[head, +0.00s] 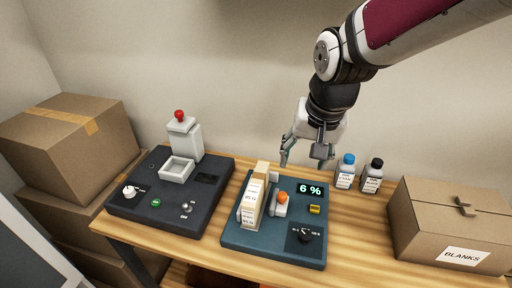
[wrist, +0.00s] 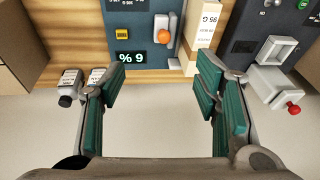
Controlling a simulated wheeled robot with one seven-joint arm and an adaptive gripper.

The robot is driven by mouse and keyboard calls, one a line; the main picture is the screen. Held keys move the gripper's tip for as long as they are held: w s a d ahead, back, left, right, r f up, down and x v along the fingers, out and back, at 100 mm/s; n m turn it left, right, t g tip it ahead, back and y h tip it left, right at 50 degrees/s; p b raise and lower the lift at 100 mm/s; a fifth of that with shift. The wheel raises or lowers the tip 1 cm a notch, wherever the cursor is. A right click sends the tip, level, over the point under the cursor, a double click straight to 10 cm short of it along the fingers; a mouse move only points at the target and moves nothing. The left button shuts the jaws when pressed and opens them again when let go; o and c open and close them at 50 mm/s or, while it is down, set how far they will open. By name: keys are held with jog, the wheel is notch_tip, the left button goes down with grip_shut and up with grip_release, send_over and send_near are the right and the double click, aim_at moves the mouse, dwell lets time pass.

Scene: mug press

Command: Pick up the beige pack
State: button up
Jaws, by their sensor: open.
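The beige pack (head: 262,178) stands upright on the blue machine (head: 240,237), with a white label on its front. In the wrist view the pack (wrist: 207,14) shows at the top, right of centre, its label upside down. My gripper (head: 303,158) hangs from the arm above and to the right of the pack, apart from it. In the wrist view my gripper (wrist: 160,85) has its green-padded fingers spread, with nothing between them.
A dark machine (head: 210,205) with a white press stands left. Two small bottles (head: 346,172) and a "BLANKS" carton (head: 450,220) stand right. Stacked cartons (head: 75,145) are far left.

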jog(key=t+h+p, duration=0.1)
jog(key=h+p, duration=0.1)
jog(key=p, duration=0.1)
send_near(256, 182)
jog(key=v, duration=0.3)
jog(key=shift+m, duration=0.3)
jog(key=x, duration=1.4)
jog(key=shift+f, duration=0.2)
jog(key=shift+s, duration=0.1)
jog(key=shift+c, duration=0.3)
grip_shut()
